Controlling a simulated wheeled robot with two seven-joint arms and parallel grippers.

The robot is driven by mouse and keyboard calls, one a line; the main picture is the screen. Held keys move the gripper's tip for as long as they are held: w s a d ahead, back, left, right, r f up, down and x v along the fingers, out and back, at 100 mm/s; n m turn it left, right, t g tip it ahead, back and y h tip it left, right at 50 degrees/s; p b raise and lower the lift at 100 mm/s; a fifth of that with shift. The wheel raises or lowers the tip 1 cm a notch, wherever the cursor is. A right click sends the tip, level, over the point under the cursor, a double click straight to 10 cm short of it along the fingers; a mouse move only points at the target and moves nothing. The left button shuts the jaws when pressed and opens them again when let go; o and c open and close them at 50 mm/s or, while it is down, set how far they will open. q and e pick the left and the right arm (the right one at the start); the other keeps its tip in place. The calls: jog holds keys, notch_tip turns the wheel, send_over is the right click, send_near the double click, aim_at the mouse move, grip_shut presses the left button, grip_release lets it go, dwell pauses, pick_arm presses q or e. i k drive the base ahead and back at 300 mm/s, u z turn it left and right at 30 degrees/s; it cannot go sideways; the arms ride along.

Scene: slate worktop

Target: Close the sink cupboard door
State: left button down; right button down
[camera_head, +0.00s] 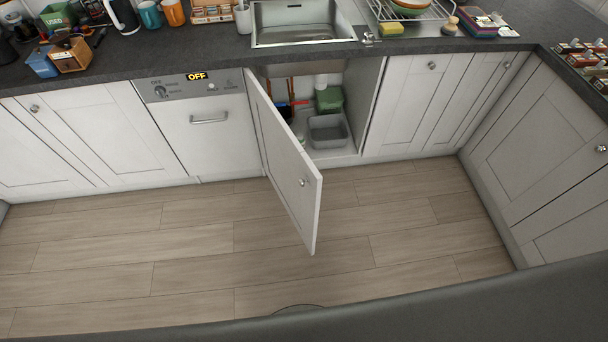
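The sink cupboard door (283,155) is white and stands wide open, swung out into the room from its hinge side on the left, next to the dishwasher. Its small round knob (302,183) is near the free edge. The open sink cupboard (367,95) lies under the sink (303,22) and shows a grey bin (328,131), a green container (329,99) and a few partly hidden items. Neither of my grippers is in the head view.
A dishwasher (206,131) with a bar handle is left of the open door. Closed white cupboards (408,104) stand to the right and along the right wall. The wooden floor (190,245) is clear. The slate worktop (190,56) carries mugs, boxes and a dish rack.

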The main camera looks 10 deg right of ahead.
aim_at(298, 181)
jog(key=u, duration=0.05)
jog(key=i, duration=0.5)
jog(key=z, duration=1.15)
jog(key=k, duration=0.1)
